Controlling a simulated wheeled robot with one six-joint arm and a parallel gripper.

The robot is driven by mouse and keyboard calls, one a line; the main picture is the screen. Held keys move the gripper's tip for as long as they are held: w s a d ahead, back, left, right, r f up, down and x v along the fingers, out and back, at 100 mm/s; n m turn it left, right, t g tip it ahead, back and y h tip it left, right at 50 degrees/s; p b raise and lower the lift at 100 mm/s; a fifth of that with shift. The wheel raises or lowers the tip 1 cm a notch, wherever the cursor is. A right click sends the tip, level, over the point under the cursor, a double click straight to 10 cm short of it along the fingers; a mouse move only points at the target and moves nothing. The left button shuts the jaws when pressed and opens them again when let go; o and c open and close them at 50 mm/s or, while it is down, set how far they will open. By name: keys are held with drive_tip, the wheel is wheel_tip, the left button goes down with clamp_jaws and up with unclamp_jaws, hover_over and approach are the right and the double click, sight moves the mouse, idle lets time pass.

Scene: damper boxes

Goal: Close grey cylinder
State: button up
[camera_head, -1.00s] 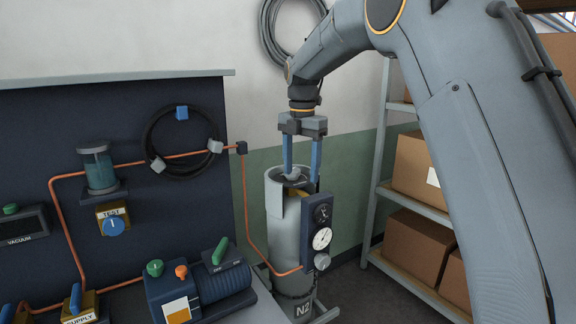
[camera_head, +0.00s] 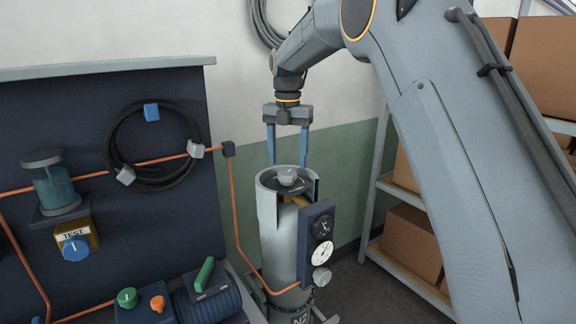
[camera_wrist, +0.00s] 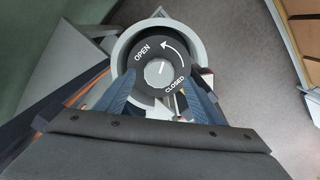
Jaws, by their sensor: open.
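The grey cylinder (camera_head: 279,243) stands upright on the floor right of the bench, marked N2 near its base. Its pale valve knob (camera_head: 287,177) sits inside the collar at the top. In the wrist view the knob (camera_wrist: 158,70) is at the centre of a black dial (camera_wrist: 144,59) marked OPEN and CLOSED, with a curved arrow. A white line on the knob runs up and slightly right. My gripper (camera_head: 288,163) is open above the cylinder, its blue fingers apart and clear of the knob. The wrist view looks down between the fingers.
A gauge panel (camera_head: 318,247) is on the cylinder's right side, and a copper pipe (camera_head: 236,205) runs to it from the dark bench panel (camera_head: 150,230). A shelf with cardboard boxes (camera_head: 411,240) stands to the right. Grey floor shows around the cylinder.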

sight(287, 172)
drive_tip(key=shift+a+f+p, duration=0.1)
drive_tip(key=shift+f+p, duration=0.5)
drive_tip(key=shift+f, duration=1.4)
drive_tip(key=c, duration=1)
drive_tip(key=shift+c, duration=0.2)
